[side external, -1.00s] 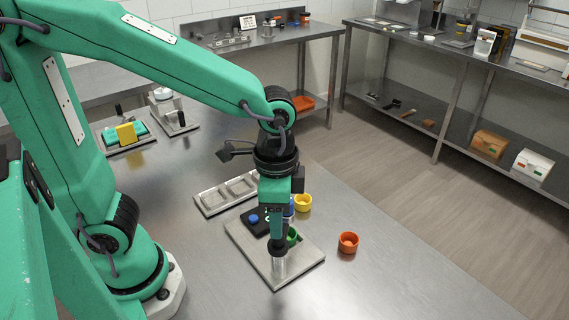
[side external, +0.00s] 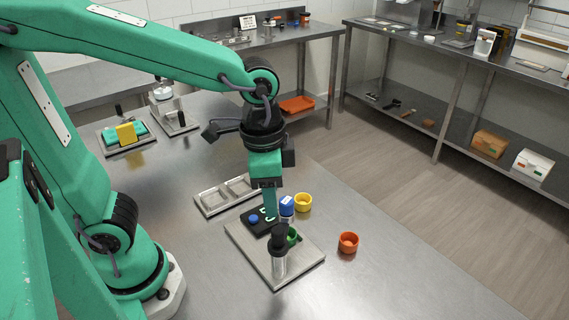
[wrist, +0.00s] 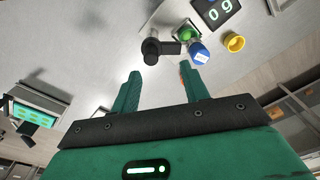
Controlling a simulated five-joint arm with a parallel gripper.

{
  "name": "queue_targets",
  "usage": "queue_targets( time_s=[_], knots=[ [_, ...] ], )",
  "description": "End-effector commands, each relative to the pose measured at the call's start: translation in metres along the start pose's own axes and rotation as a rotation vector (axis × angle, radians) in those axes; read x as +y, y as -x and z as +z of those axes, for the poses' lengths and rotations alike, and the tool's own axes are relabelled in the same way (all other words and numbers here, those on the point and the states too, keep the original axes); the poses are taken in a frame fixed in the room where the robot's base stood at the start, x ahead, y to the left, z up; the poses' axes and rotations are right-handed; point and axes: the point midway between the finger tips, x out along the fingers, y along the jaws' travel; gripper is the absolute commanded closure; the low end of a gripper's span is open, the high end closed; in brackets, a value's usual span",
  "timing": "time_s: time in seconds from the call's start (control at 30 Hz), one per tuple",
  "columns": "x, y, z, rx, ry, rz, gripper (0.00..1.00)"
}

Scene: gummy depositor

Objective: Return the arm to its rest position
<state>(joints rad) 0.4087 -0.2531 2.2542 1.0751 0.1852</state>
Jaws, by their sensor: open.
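My gripper (side external: 269,215) hangs over the bench in the side external view, its fingers pointing down beside the black-topped cylinder (side external: 279,262). In the wrist view the two green fingers (wrist: 159,76) are apart with nothing between them. The cylinder, black-capped with a clear or metallic body, stands upright on a metal plate (side external: 258,258). In the wrist view its dark top (wrist: 151,48) lies beyond the fingertips, apart from them. A green cup (side external: 294,236) is just beside the cylinder, partly hidden by it in the side external view.
A black unit with digits (side external: 258,225), a blue container (side external: 287,207), a yellow cup (side external: 303,202) and an orange cup (side external: 348,243) are close by. A metal tray (side external: 212,208) lies behind. A green mould with a yellow block (side external: 126,132) is further back. The bench's right front is clear.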

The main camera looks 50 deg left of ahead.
Motion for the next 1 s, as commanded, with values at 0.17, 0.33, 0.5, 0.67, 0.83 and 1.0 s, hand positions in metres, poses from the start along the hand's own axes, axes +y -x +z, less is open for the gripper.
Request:
queue_targets(
  time_s=[0.17, 0.33, 0.5, 0.67, 0.83, 1.0],
  knots=[
    [-0.023, 0.014, 0.018, 0.097, 0.137, -0.027, 0.55],
    [-0.043, 0.026, 0.038, 0.201, 0.284, -0.063, 0.55],
    [-0.060, 0.036, 0.060, 0.300, 0.425, -0.102, 0.55],
    [-0.070, 0.041, 0.076, 0.370, 0.524, -0.134, 0.55],
    [-0.074, 0.043, 0.083, 0.407, 0.572, -0.151, 0.55],
    [-0.075, 0.043, 0.085, 0.412, 0.581, -0.153, 0.55]
  ],
)
